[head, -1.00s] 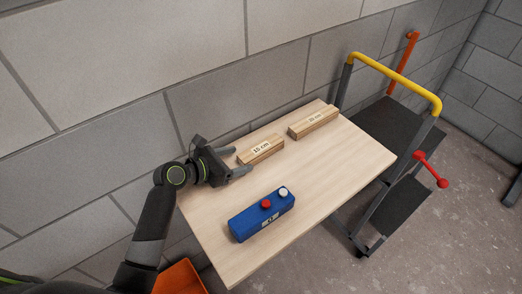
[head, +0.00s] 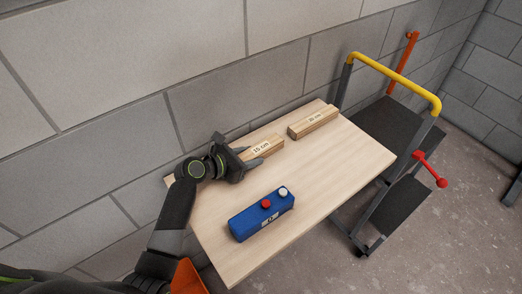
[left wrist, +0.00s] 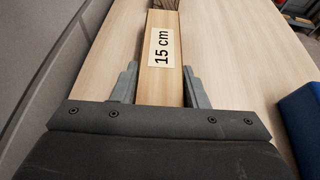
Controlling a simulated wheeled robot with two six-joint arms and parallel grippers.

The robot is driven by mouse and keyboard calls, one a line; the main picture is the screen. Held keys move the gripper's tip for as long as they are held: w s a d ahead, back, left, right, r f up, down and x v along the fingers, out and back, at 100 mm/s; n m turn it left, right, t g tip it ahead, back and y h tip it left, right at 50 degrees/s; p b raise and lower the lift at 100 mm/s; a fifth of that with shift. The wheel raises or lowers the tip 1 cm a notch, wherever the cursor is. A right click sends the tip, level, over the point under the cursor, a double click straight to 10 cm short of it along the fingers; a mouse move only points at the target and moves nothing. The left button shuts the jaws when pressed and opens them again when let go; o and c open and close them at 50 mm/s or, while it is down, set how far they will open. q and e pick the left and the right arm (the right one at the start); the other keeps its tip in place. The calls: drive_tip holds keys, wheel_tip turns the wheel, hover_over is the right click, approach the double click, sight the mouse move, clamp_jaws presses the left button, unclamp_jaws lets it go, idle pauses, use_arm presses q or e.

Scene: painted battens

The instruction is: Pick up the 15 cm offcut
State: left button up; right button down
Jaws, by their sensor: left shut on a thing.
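The 15 cm offcut (head: 264,147) is a short pale wooden block with a "15 cm" label, lying on the table near the wall. It also shows in the left wrist view (left wrist: 160,75), running between the fingers. My left gripper (head: 254,154) is at the block's near left end, with one finger on each side. It is shut on the offcut, which appears to rest on the tabletop. The left gripper also fills the lower part of the left wrist view (left wrist: 162,88). My right gripper is not in view.
A longer labelled wooden block (head: 313,122) lies farther right on the table (head: 330,170). A blue box (head: 261,215) with a red and a white button stands toward the front. A step ladder with a yellow rail (head: 397,80) stands at the right. A block wall runs behind.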

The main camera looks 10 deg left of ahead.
use_arm(q)
drive_tip(key=shift+c, duration=1)
